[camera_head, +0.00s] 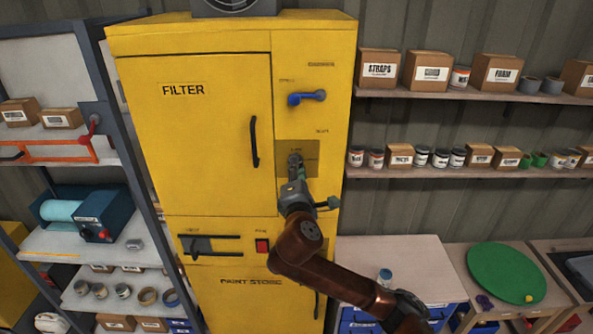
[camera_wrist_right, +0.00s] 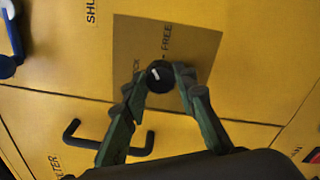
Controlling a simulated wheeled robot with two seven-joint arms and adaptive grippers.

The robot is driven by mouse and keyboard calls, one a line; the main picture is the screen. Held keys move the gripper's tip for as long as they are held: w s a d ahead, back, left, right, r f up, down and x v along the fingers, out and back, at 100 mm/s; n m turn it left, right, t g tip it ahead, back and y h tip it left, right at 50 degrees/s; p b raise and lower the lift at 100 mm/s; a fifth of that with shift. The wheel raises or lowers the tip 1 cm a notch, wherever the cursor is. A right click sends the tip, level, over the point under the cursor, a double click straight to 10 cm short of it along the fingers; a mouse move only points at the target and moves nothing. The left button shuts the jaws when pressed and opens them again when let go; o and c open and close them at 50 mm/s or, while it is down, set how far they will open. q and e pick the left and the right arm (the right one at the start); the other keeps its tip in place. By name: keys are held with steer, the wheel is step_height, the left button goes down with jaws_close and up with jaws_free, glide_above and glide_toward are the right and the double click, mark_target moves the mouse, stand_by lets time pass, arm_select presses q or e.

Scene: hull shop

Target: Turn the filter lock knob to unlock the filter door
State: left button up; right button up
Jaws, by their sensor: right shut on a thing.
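The yellow filter door (camera_head: 200,130), labelled FILTER, is shut flush in its cabinet and has a black upright handle (camera_head: 254,142). The dark round filter lock knob (camera_wrist_right: 160,76) sits on a tan plate (camera_wrist_right: 190,50) right of the door. In the right wrist view the word FREE shows beside the knob, and a word ending in CK is partly hidden by a finger. A short white mark on the knob lies nearer that second word. My right gripper (camera_head: 295,163) is shut on the knob, one finger on each side; it hides the knob in the head view. My left gripper is not in view.
A blue lever (camera_head: 307,97) labelled SHUT-something sits above the plate. Below are a black slide (camera_head: 210,243) and a red button (camera_head: 262,246). Shelves with boxes and cans (camera_head: 440,90) stand to the right, and a grey rack (camera_head: 75,245) stands to the left.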

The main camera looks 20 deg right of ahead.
steer(key=shift+f+m+b, duration=0.15)
steer(key=shift+m+b, duration=0.55)
steer(key=shift+m, duration=2.9)
steer(key=o, duration=1.2)
steer(key=shift+c, duration=0.2)
steer(key=shift+s, duration=0.1)
steer(key=v, duration=1.2)
steer(key=shift+a, duration=0.15)
